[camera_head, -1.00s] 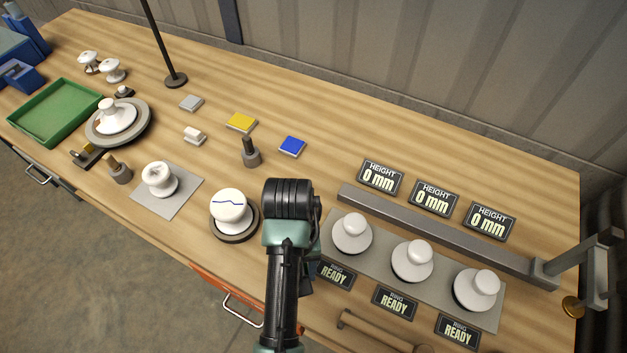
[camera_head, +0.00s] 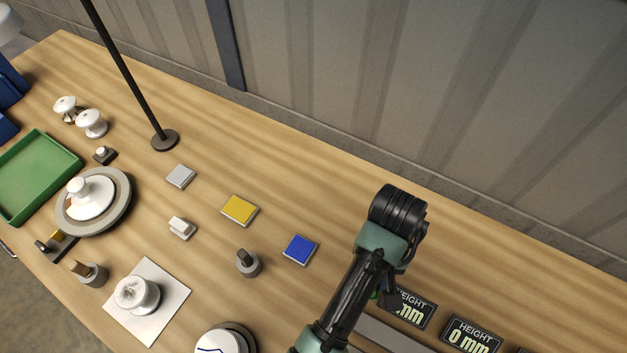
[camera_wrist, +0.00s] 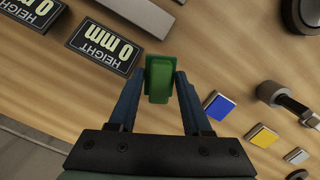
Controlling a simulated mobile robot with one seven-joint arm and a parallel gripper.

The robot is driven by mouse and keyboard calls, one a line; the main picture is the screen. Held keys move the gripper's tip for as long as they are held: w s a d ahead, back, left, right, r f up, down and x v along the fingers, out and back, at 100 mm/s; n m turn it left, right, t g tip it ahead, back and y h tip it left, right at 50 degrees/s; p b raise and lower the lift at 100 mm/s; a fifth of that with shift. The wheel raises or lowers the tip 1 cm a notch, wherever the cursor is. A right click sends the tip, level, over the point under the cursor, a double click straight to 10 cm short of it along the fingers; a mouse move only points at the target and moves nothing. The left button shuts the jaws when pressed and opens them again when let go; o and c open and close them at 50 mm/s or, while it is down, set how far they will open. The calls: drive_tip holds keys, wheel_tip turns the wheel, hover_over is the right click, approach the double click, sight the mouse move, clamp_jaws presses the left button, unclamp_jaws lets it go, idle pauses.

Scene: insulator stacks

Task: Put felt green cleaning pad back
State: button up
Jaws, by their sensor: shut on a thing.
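The felt green cleaning pad (camera_wrist: 159,80) is between the two blue fingers of my gripper (camera_wrist: 158,76) in the wrist view. My gripper is shut on it and holds it above the table; the height is hard to tell. In the head view my arm hides nearly all of the pad. A blue pad (camera_head: 299,250), a yellow pad (camera_head: 239,210) and a light grey pad (camera_head: 181,176) lie in a slanting row to the left of my arm. In the wrist view the blue pad (camera_wrist: 218,106) is just right of my right finger.
Height signs (camera_head: 471,336) lie right of and below my arm. A dark-topped post (camera_head: 248,263) stands near the blue pad. A black pole (camera_head: 164,139) stands at the back. A green tray (camera_head: 36,178) is at the left. Table between the blue pad and the back wall is bare.

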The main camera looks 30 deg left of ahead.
drive_tip(key=n, duration=0.1)
drive_tip(key=s+a+r+n, duration=0.1)
drive_tip(key=n, duration=0.1)
drive_tip(key=shift+s+p, duration=0.1)
drive_tip(key=shift+p, duration=0.2)
drive_tip(key=s+a+r+n+t+p, duration=0.1)
drive_tip(key=s+a+n+p, duration=0.2)
drive_tip(key=s+a+n, duration=0.55)
drive_tip(key=n+p, duration=0.1)
drive_tip(key=n, duration=0.1)
hover_over(312, 310)
drive_tip(key=shift+m+h, duration=0.25)
drive_tip(key=shift+h, duration=0.15)
drive_tip(key=f, duration=0.4)
drive_tip(key=shift+s+a+f, duration=0.1)
drive_tip(key=shift+a+f, duration=0.1)
drive_tip(key=shift+f, duration=2.6)
drive_tip(key=shift+f, duration=0.15)
drive_tip(key=o, duration=1.2)
